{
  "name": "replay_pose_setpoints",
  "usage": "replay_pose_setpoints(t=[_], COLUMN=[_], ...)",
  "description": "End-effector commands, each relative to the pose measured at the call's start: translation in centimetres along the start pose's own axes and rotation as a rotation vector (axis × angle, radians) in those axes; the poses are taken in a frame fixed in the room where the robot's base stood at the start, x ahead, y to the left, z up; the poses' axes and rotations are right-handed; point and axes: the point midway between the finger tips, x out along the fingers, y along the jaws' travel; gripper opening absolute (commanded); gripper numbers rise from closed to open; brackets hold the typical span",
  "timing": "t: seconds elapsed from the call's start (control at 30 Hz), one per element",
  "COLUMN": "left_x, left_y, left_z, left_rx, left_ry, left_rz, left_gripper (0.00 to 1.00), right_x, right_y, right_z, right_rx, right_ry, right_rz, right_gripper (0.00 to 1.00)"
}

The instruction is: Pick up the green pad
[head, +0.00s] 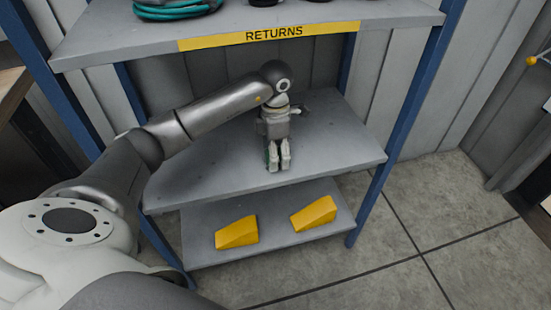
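My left arm reaches in from the left over the middle shelf (215,175) of the rack. My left gripper (279,163) points down at that shelf, near its middle. Its two pale fingers look close together, and I cannot tell whether they are shut or hold something thin. I see no clear green pad; only a faint greenish sliver shows beside the left finger, too small to identify. The gripper hides the patch of shelf right behind it. My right gripper is not in view.
The upper shelf (120,35) carries a yellow RETURNS label (270,36) and a coiled teal hose (176,10). Two yellow wedges, left (237,232) and right (314,213), lie on the lowest shelf. Blue posts (404,120) frame the rack. The rest of the middle shelf looks bare.

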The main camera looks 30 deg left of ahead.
Motion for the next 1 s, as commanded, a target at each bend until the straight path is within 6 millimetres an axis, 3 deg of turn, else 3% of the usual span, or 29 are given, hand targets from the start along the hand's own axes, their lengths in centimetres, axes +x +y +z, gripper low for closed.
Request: replay_pose_setpoints(t=[0.1,0.33,0.73,1.0], left_x=[0.99,1.03,1.02,0.86], left_y=[0.01,0.03,0.01,0.03], left_z=[-0.01,0.01,0.01,0.02], left_rx=[0.000,0.000,0.000,0.000], left_ry=[0.000,-0.002,-0.002,-0.002], left_rz=[0.000,0.001,0.000,0.001], left_gripper=[0.68,0.68,0.19,0.19], right_x=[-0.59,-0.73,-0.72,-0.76], right_y=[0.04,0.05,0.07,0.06], right_z=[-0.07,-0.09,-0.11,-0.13], right_rx=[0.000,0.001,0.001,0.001], right_ry=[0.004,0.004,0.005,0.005], right_rz=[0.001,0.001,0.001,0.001], right_gripper=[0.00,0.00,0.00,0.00])
